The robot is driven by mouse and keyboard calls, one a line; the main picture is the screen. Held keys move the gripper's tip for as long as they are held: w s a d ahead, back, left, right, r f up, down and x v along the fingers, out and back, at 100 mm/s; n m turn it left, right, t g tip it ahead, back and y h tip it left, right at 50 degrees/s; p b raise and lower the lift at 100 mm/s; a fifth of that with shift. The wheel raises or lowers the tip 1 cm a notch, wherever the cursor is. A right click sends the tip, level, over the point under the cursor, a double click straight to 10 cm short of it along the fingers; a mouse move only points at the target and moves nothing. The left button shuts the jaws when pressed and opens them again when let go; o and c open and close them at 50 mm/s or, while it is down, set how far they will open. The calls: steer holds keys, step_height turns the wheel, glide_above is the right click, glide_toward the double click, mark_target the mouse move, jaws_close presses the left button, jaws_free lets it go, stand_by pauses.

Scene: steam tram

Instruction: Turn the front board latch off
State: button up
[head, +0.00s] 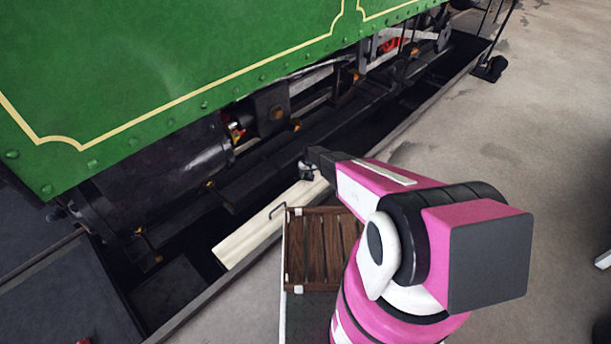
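My pink and white arm reaches out from the lower right in the head view. My gripper (308,170), at its dark end, is near the far end of a long cream board (258,232) beside the tram. The gripper is small and partly hidden by its own wrist. I cannot tell whether its fingers are open, or whether it touches anything. I cannot pick out a front board latch for certain; it may be hidden behind the gripper or too small to see.
The green tram side (190,50) with dark running gear (265,115) fills the upper left. A dark pit runs beneath it, edged by a pale kerb. A slatted brown wooden crate (311,211) stands in front of my arm. The concrete floor (530,130) at right is mostly clear.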

jaws_close()
steer(key=shift+w, duration=0.15)
steer(key=w+n, duration=0.1)
steer(key=n, duration=0.1)
steer(key=shift+w+n, duration=0.15)
steer(key=shift+n, duration=0.15)
steer(key=shift+w+a+n+g+h, duration=0.25)
steer(key=shift+w+n, duration=0.4)
steer(key=shift+n, duration=0.85)
steer(key=shift+w+a+n+g+h, duration=0.25)
steer(key=shift+w+n, duration=0.4)
steer(key=shift+n, duration=0.85)
steer(key=shift+w+a+n+g+h, duration=0.25)
steer(key=shift+w+n, duration=0.4)
steer(key=shift+n, duration=0.85)
steer(key=o, duration=0.5)
jaws_free()
